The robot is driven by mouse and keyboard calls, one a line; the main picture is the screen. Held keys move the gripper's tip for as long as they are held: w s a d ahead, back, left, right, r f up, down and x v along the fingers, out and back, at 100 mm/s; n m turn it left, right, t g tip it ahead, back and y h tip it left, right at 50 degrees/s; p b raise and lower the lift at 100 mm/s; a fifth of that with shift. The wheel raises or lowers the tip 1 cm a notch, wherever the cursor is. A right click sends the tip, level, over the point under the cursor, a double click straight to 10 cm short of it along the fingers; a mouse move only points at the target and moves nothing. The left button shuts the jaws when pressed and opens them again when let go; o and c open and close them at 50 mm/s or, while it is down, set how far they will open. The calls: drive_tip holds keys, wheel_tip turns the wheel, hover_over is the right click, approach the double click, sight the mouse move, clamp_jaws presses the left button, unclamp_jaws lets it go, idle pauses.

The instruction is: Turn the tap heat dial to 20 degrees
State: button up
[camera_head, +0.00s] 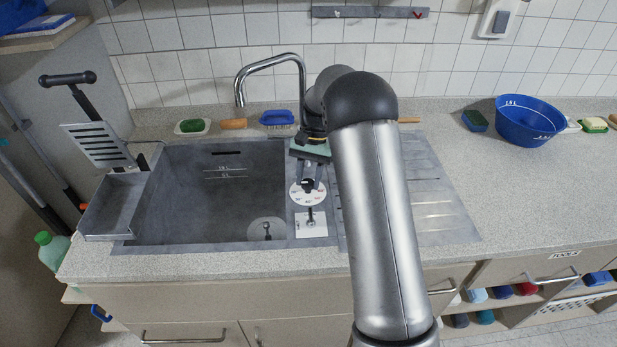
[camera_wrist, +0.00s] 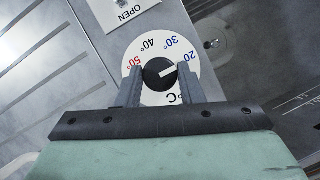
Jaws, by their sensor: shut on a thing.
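The heat dial (camera_head: 308,198) is a white disc on the sink deck, right of the basin. In the wrist view its scale plate (camera_wrist: 150,42) reads 20, 30, 40 and 50 degrees, 50 and 40 on the left, 20 on the right. Its black knob (camera_wrist: 158,75) has a white pointer aimed right and slightly up, at or very near the 20 mark. My gripper (camera_wrist: 160,76) is over the dial with a finger on each side of the knob, shut on it. In the head view my gripper (camera_head: 309,184) partly covers the dial.
A plate marked OPEN (camera_wrist: 122,12) with a small lever sits beside the dial. The curved tap (camera_head: 272,62) rises behind the sink basin (camera_head: 205,195). Brushes and sponges line the back edge. A blue bowl (camera_head: 528,122) stands at right. The right countertop is mostly clear.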

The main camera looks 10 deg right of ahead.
drive_tip(key=shift+r, duration=0.1)
drive_tip(key=o, duration=1)
drive_tip(key=shift+c, duration=0.2)
drive_tip(key=v, duration=1.7)
drive_tip(key=shift+r+b, duration=0.2)
drive_tip(key=shift+b, duration=0.1)
drive_tip(key=shift+a, duration=0.1)
